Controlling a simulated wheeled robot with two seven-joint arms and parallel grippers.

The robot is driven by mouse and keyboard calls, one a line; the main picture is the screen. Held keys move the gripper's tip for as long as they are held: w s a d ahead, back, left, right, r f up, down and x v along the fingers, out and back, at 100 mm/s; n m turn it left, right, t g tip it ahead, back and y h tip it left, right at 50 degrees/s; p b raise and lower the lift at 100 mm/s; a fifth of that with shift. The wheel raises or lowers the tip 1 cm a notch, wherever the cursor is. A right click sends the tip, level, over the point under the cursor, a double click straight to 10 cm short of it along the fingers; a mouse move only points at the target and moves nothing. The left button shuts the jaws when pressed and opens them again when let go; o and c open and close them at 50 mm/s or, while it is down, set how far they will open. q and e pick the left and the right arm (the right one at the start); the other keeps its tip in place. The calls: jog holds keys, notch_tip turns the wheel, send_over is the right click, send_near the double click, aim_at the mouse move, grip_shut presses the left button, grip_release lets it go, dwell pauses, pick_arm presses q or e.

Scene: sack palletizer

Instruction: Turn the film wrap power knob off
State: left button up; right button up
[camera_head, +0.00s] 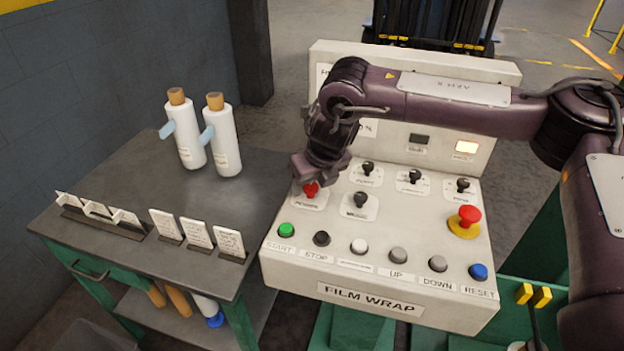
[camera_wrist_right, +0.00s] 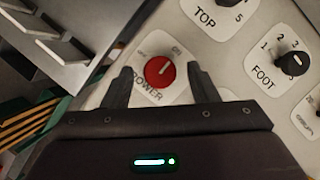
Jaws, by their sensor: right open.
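The red power knob (camera_head: 311,189) sits on a white plate at the left of the film wrap panel (camera_head: 365,275). In the right wrist view the knob (camera_wrist_right: 160,72) has a pale pointer mark that appears to lean toward the ON side of its label. My right gripper (camera_head: 308,178) is over the knob and partly hides its plate. In the wrist view the right gripper (camera_wrist_right: 160,80) is open, with one finger on each side of the knob and gaps visible between. My left gripper is not in view.
Black knobs (camera_head: 360,200) stand close to the right of the power knob. A red emergency button (camera_head: 469,215) and a row of push buttons (camera_head: 358,246) are on the same panel. A dark table (camera_head: 120,185) with two white bottles (camera_head: 222,140) stands left.

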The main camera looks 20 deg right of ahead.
jog(key=c, duration=1)
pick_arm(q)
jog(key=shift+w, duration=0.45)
pick_arm(e)
jog(key=shift+o, duration=0.2)
